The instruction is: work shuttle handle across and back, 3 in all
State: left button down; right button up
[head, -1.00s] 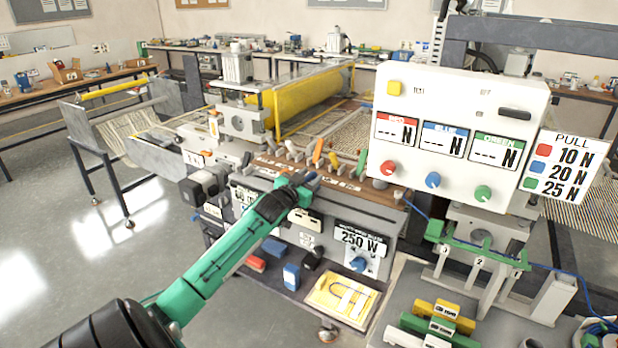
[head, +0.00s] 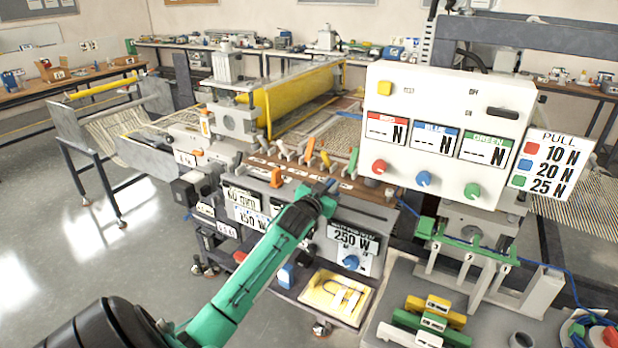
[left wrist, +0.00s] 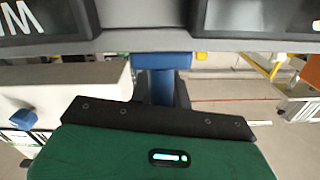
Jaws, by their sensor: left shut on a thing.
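My left gripper (head: 328,188) is at the front of the grey machine, just below the wooden rail. It is shut on the blue shuttle handle (head: 334,183), of which only a small part shows beyond the fingers. In the left wrist view the blue handle (left wrist: 160,62) lies between the dark fingers, close against the grey machine face. An orange piece (head: 277,177) stands on the machine front to the left of the gripper. My right gripper is not in view.
A white control box (head: 450,135) with red, blue and green knobs stands right of the gripper. Pegs and levers (head: 310,150) line the wooden rail (head: 300,178). A 250 W panel (head: 353,245) is below right. Open floor (head: 90,260) lies left.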

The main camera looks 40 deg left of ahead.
pick_arm(q)
jog(key=w+d, duration=0.1)
jog(key=d, duration=0.4)
jog(key=w+d, duration=0.1)
jog(key=d, duration=0.4)
jog(key=w+d, duration=0.1)
jog(key=d, duration=0.4)
jog(key=shift+w, duration=0.3)
jog(key=c, duration=1.4)
grip_release()
jog(key=shift+o, duration=0.2)
jog(key=shift+w+d, duration=0.1)
jog(key=shift+d, duration=0.1)
jog(key=shift+a, duration=0.1)
jog(key=shift+s+f, duration=0.1)
jog(key=shift+s, duration=0.25)
jog(key=b+v, duration=0.3)
jog(key=v, duration=1)
jog(key=shift+s, duration=0.1)
